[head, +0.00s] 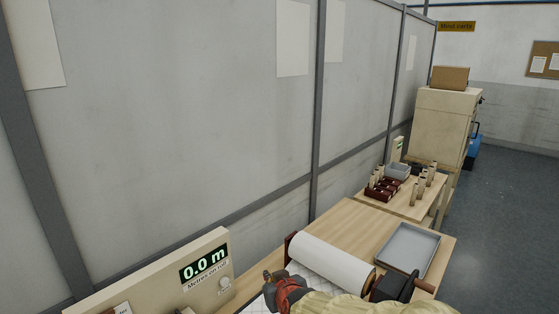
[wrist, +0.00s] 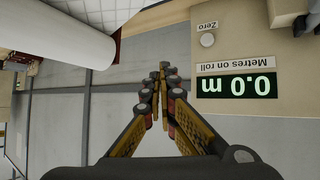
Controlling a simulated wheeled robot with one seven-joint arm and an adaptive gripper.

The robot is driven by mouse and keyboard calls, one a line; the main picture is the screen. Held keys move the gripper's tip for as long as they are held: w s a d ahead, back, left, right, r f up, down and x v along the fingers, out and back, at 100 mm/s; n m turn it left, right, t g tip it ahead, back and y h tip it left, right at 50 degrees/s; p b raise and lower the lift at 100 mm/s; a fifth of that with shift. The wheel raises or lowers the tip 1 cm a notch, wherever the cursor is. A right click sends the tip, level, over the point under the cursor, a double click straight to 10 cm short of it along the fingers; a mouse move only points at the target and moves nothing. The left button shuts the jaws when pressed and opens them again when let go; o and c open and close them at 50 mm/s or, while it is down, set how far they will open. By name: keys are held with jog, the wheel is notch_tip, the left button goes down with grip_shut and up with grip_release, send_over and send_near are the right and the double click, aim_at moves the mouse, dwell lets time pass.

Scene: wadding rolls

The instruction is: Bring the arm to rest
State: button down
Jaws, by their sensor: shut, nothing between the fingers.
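My gripper (head: 269,276) is at the bottom of the head view, beside the left end of a large white roll (head: 332,262). In the wrist view my gripper (wrist: 164,70) has its fingers together, with nothing between them. The fingers point toward the upper part of that view, between the white roll (wrist: 70,35) and the beige metre counter (wrist: 235,130). The counter also stands at lower left in the head view (head: 150,275) and reads 0.0 m. Part of my arm covers the front of the bench.
A grey tray (head: 408,248) lies right of the roll on the wooden bench (head: 362,222). Behind it, a second table holds a dark red rack (head: 383,189) and several small upright rolls. A partition wall (head: 180,120) runs along the left. Open floor (head: 510,220) lies at right.

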jog(key=s+d+r+m+g+h, duration=0.1)
jog(key=s+d+r+m+g, duration=0.1)
jog(key=s+d, duration=0.8)
jog(key=s+d+r+m+g+h, duration=0.2)
jog(key=s+d, duration=0.9)
jog(key=s, duration=0.8)
jog(key=shift+s+d+r+g, duration=0.25)
jog(key=shift+r+g, duration=0.25)
jog(key=shift+r, duration=0.25)
jog(key=shift+s, duration=0.1)
